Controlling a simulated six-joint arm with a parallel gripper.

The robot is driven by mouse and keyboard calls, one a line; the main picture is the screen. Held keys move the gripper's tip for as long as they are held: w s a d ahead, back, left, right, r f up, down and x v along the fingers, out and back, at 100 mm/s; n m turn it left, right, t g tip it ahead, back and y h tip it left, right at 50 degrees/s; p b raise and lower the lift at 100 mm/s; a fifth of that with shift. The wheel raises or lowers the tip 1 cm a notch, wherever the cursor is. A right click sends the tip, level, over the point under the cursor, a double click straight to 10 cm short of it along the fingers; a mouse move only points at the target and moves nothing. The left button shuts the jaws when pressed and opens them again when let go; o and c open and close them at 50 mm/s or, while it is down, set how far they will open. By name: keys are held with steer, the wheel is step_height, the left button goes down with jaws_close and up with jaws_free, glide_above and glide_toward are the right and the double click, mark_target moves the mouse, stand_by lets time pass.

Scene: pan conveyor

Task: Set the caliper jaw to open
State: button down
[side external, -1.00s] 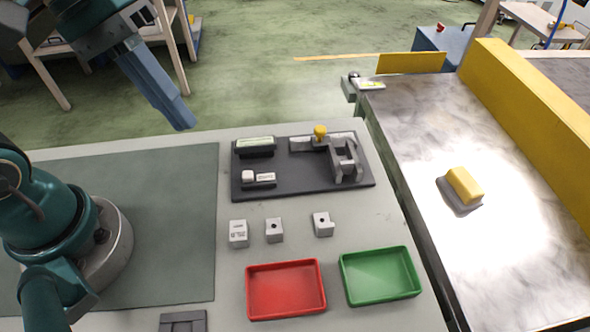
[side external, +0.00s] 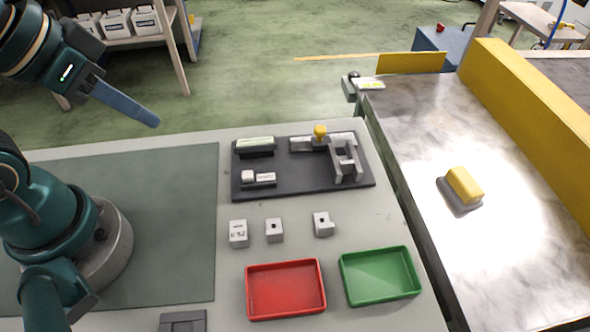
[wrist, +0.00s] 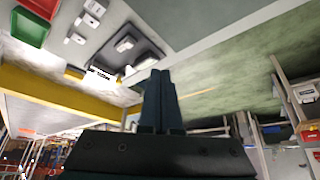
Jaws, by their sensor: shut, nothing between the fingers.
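The caliper station sits on a dark plate (side external: 300,185) on the table in the side view. A grey caliper jaw (side external: 345,162) with a yellow knob (side external: 320,131) stands at the plate's back right. A small display (side external: 254,144) is at the back left, and a slider-like block with a pale knob (side external: 258,179) is at the front left. Whether the jaw is open or closed is too small to tell. My gripper (side external: 157,122) is shut and empty, in the air left of and behind the plate. It also shows shut in the wrist view (wrist: 157,75).
Several small grey blocks (side external: 274,231) stand in front of the plate. A red tray (side external: 250,295) and a green tray (side external: 410,292) lie nearer. A conveyor (side external: 510,265) at right carries a yellow block (side external: 465,184).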

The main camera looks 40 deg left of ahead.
stand_by(0.4)
steer(key=c, duration=1.1)
jaws_free()
steer(key=o, duration=0.4)
steer(key=shift+w+r+n, duration=0.15)
steer(key=shift+r+n, duration=0.05)
steer(key=shift+n, duration=0.1)
steer(key=w+r+n+t, duration=0.1)
steer(key=w+r, duration=0.4)
steer(key=w, duration=0.2)
steer(key=m+g, duration=0.2)
glide_above(320, 129)
steer(key=s, duration=0.3)
step_height(320, 129, down, 13)
steer(key=shift+w+x, duration=0.25)
steer(key=shift+x, duration=1.9)
steer(key=shift+r, duration=0.15)
